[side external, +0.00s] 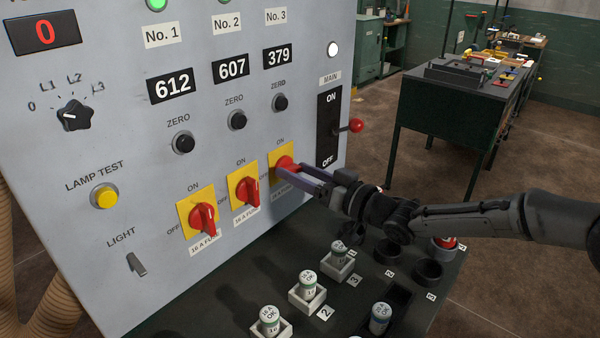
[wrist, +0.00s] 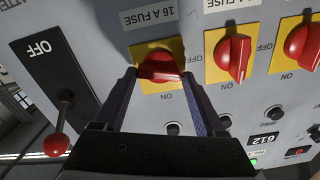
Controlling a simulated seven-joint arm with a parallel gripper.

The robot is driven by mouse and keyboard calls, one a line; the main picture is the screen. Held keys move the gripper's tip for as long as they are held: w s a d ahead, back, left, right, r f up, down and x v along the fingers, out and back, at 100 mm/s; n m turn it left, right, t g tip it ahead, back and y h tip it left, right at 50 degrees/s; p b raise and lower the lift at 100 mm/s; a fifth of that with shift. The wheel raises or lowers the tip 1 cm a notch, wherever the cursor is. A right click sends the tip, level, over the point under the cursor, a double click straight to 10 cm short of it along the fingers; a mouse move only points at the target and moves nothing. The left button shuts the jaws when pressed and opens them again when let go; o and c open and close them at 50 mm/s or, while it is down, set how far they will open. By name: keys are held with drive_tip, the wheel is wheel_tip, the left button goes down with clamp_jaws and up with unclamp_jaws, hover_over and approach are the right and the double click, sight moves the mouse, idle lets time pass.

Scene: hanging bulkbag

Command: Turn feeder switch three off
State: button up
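Feeder switch three is a red rotary handle (side external: 287,163) on a yellow plate, the rightmost of three in the side view. In the wrist view, which is upside down, its handle (wrist: 160,66) lies crosswise, while the other two handles stand nearly upright. My gripper (side external: 298,174) is at this switch. Its two fingers (wrist: 160,77) stand apart, one at each end of the handle. I cannot tell whether they press on it. The fingers partly hide the plate and its OFF label. Green lamp No. 3 (side external: 275,15) is lit, above a display reading 379 (side external: 278,56).
Switch two (side external: 244,191) and switch one (side external: 203,217) are close by to the left. The MAIN lever (side external: 355,125) with a red ball sticks out to the right of switch three. Below my arm is a dark shelf with several fuses (side external: 308,283) in holders.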

drive_tip(key=c, duration=0.5)
drive_tip(key=shift+n, duration=1.8)
drive_tip(key=shift+c, duration=0.2)
drive_tip(key=o, duration=1.3)
drive_tip(key=shift+s, duration=0.15)
drive_tip(key=v, duration=1.3)
drive_tip(key=shift+s+d, duration=0.2)
drive_tip(key=shift+d, duration=0.05)
